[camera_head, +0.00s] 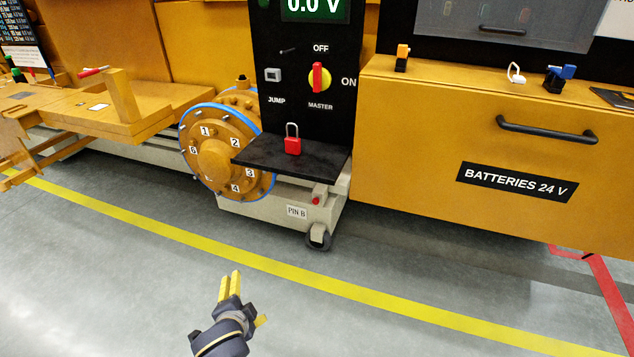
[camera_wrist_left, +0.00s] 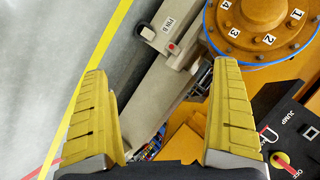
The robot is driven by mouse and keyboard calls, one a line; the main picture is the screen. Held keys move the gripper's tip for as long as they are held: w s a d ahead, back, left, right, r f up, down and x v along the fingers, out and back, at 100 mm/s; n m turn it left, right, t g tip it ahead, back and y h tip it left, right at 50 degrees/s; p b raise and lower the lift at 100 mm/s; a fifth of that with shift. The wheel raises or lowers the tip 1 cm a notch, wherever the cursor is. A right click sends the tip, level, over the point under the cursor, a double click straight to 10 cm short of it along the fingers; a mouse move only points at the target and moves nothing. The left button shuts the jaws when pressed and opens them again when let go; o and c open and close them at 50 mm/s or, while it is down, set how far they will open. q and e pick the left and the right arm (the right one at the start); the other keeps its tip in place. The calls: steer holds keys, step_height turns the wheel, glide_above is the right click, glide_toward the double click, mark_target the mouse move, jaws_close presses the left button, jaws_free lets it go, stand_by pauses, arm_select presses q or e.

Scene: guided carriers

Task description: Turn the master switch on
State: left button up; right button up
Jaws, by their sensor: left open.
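The master switch (camera_head: 319,78) is a red handle on a yellow round plate, on a black panel (camera_head: 298,115). Its red handle stands about upright, toward the OFF label, with ON to its right. A display above reads 0.0 V. My left gripper (camera_head: 231,284) is low in the head view, over the floor, well in front of and below the panel. In the left wrist view its yellow fingers (camera_wrist_left: 160,115) are wide apart with nothing gripped between them. The switch (camera_wrist_left: 284,160) shows there at the lower right, partly cut off. My right gripper is not seen.
A black shelf (camera_head: 266,158) juts out below the switch and bears a red padlock (camera_head: 292,146). A numbered orange flange (camera_head: 207,165) is left of it. The orange battery box (camera_head: 450,130) stands to the right. The floor in front is clear, with a yellow line (camera_head: 282,269).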

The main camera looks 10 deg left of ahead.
arm_select(q)
steer(key=w+d+r+m+t+h, duration=0.1)
steer(key=w+d+r+m+t, duration=0.15)
steer(key=w+r, duration=0.75)
steer(key=w+d+r+m+t+h, duration=0.2)
steer(key=w+d+r+m, duration=0.1)
steer(key=w+r, duration=0.75)
steer(key=m+t+h, duration=0.2)
steer(key=m+t, duration=0.1)
steer(key=m, duration=0.2)
glide_toward(316, 79)
steer(key=w, duration=0.3)
steer(key=w+d, duration=0.1)
steer(key=w, duration=0.7)
steer(key=shift+d+f, duration=0.15)
steer(key=shift+d, duration=0.1)
steer(key=shift+c, duration=0.4)
steer(key=c, duration=1.2)
